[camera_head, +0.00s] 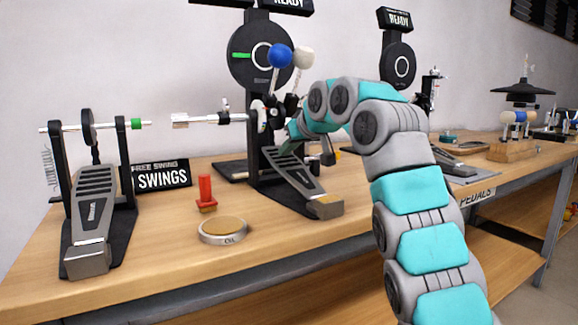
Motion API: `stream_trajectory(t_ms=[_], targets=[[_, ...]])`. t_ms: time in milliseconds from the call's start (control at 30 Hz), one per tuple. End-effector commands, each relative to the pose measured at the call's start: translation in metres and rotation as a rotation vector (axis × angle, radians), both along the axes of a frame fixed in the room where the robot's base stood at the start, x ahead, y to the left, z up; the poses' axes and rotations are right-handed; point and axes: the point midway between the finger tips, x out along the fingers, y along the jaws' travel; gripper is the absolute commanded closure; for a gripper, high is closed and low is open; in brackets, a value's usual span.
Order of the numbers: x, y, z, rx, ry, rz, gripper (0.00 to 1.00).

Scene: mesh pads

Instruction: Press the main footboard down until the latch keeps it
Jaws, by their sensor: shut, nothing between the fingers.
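A grey ribbed footboard (293,180) sits on a black base at the middle of the bench, in front of a post with a round black dial. I take it as the main one, though no label on it says so. It slopes down toward the front right. My gripper (286,148) is small in view at the upper end of this footboard, shut and empty. I cannot tell whether it touches the board. The latch cannot be made out; my arm and the pedal's parts crowd that spot.
A second pedal (92,215) stands at the left beside a "SWINGS" sign (162,177). Blue (280,56) and white (303,57) balls stand on rods behind my gripper.

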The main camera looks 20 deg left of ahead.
Motion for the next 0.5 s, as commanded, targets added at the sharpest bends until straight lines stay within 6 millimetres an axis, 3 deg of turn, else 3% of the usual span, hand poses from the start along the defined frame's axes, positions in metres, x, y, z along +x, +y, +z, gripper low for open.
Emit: stream_trajectory(t_ms=[500], targets=[[0.000,0.000,-0.032,-0.002,0.002,0.000,1.00]])
